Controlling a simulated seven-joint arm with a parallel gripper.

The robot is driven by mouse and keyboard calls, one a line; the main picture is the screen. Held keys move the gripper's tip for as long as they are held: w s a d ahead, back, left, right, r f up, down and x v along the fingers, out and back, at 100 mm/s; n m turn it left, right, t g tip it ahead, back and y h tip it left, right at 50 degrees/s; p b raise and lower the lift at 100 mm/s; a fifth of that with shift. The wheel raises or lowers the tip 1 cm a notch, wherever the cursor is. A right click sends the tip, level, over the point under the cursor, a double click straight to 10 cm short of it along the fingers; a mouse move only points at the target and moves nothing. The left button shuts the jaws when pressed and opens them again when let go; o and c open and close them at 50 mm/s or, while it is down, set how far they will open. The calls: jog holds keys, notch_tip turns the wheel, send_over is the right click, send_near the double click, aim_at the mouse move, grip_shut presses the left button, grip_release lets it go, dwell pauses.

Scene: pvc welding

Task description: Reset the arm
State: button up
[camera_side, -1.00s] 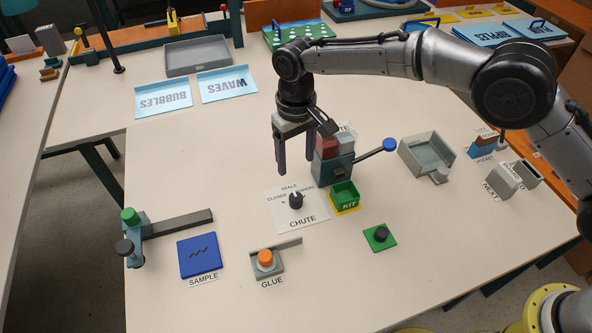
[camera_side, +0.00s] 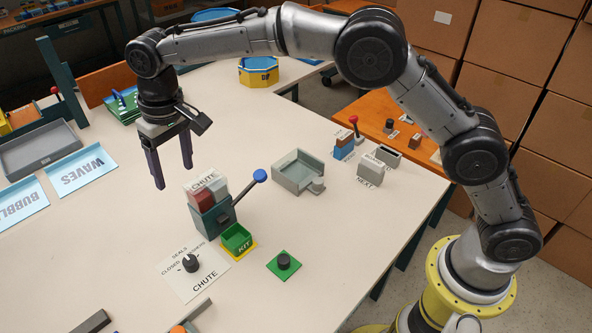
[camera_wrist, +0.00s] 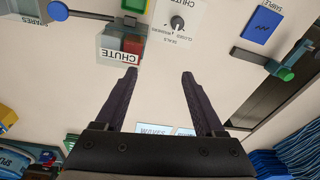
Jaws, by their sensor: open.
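My gripper (camera_side: 172,177) hangs with its two dark purple fingers pointing down, above the table beside the chute block. The fingers are apart with nothing between them. The wrist view also shows my gripper (camera_wrist: 158,75) open and empty, with both fingers apart. My grey arm arches over the table from the yellow base at lower right in the side view.
The chute block (camera_side: 209,222) has a blue-knobbed lever (camera_side: 260,176). Near it are the green KIT bin (camera_side: 237,240), a black dial (camera_side: 190,263), a green pad (camera_side: 283,264) and a grey tray (camera_side: 299,172). Bare table lies behind the chute.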

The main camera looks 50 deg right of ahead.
jog(key=s+d+r+m+t, duration=0.2)
jog(key=s+d+r, duration=0.2)
jog(key=d+r, duration=0.75)
jog(key=s+d+r+t, duration=0.2)
jog(key=s+d+r, duration=0.5)
jog(key=s+d, duration=0.3)
jog(key=s+d+f+m, duration=0.1)
jog(key=s+d+f, duration=0.15)
jog(key=s, duration=0.45)
jog(key=s+d+f, duration=0.1)
jog(key=s+d, duration=0.3)
jog(key=s, duration=0.3)
jog(key=s+f+n, duration=0.1)
jog(key=s+f, duration=0.5)
jog(key=f, duration=0.2)
jog(key=shift+d+f+h, duration=0.3)
jog(key=shift+d+f, duration=0.05)
jog(key=shift+f, duration=0.05)
